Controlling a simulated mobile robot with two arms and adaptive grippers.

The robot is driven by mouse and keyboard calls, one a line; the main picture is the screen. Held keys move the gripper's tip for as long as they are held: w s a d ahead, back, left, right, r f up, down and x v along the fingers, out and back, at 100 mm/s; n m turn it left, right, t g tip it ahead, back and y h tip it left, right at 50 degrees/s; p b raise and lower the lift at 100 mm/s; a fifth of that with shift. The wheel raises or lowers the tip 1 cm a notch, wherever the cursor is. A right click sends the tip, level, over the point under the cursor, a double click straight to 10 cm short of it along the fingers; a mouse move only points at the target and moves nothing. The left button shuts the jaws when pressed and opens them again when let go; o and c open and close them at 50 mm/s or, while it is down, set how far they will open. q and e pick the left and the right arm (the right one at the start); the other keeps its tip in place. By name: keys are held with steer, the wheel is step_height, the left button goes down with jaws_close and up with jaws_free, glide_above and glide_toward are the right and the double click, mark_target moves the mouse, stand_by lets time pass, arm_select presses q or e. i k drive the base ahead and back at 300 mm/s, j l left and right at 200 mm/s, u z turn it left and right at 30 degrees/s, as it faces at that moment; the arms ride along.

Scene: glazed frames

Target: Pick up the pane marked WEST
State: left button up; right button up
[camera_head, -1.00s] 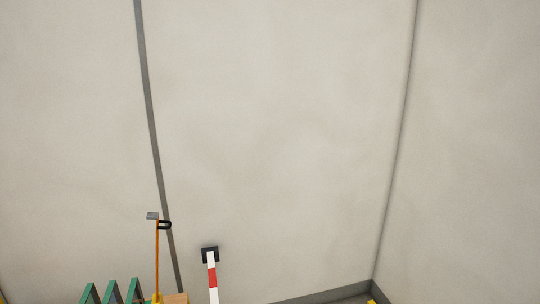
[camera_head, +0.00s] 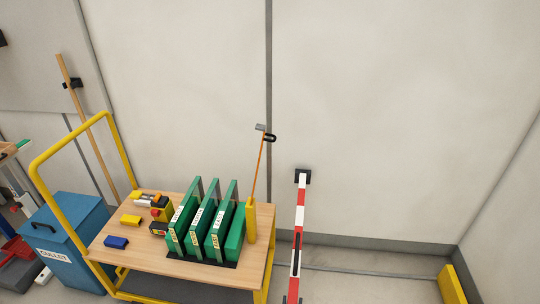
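Several green-framed panes stand upright side by side in a black rack on a wooden-topped cart (camera_head: 133,263). The lettering is too small to read surely, so I cannot tell which is marked WEST. Neither of my grippers is in view.
The cart has a yellow handle (camera_head: 40,166) on its left. Yellow and blue blocks (camera_head: 116,242) and a small tool lie left of the rack. A blue CULLET bin (camera_head: 66,225) stands left.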

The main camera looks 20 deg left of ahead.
mark_target(219, 232)
steer(key=u, duration=1.4)
